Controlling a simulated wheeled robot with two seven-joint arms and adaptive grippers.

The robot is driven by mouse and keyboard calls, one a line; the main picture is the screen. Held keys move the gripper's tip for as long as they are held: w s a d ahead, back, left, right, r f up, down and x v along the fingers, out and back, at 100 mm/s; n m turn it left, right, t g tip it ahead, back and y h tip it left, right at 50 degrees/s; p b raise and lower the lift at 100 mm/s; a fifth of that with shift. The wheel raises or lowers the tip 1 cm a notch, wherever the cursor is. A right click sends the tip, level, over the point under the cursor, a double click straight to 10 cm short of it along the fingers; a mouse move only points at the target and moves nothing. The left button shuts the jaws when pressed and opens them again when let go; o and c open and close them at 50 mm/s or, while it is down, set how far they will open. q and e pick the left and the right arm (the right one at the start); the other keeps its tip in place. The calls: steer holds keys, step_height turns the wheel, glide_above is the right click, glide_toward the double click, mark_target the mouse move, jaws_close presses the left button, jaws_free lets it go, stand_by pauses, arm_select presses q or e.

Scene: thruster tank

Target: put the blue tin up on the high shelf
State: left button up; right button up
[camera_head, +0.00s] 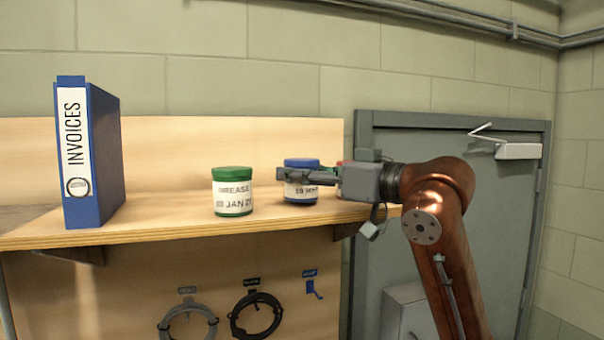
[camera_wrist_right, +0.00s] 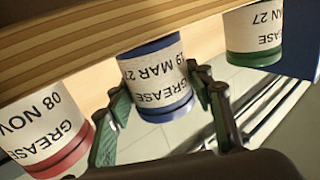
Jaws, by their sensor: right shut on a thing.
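The blue tin (camera_head: 300,192) has a blue lid and a white label, and is upright at the high shelf (camera_head: 150,228). In the right wrist view, which is turned over, the blue tin (camera_wrist_right: 155,80) sits between the two fingers. My right gripper (camera_head: 305,176) reaches in from the right and is shut on the tin; its fingers also show in the wrist view (camera_wrist_right: 160,85). The tin's base is at the shelf board; I cannot tell whether it touches or is just above. My left gripper is not in view.
A green grease tin (camera_head: 233,192) stands left of the blue tin. A red tin (camera_wrist_right: 50,135), mostly hidden behind my gripper in the head view, is close on the other side. A blue invoices binder (camera_head: 92,155) stands at the shelf's left. Cables (camera_head: 255,315) hang below.

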steer(key=shift+f, duration=0.4)
steer(key=o, duration=1.3)
steer(key=shift+f, duration=0.1)
steer(key=b+v, duration=0.5)
steer(key=v, duration=0.7)
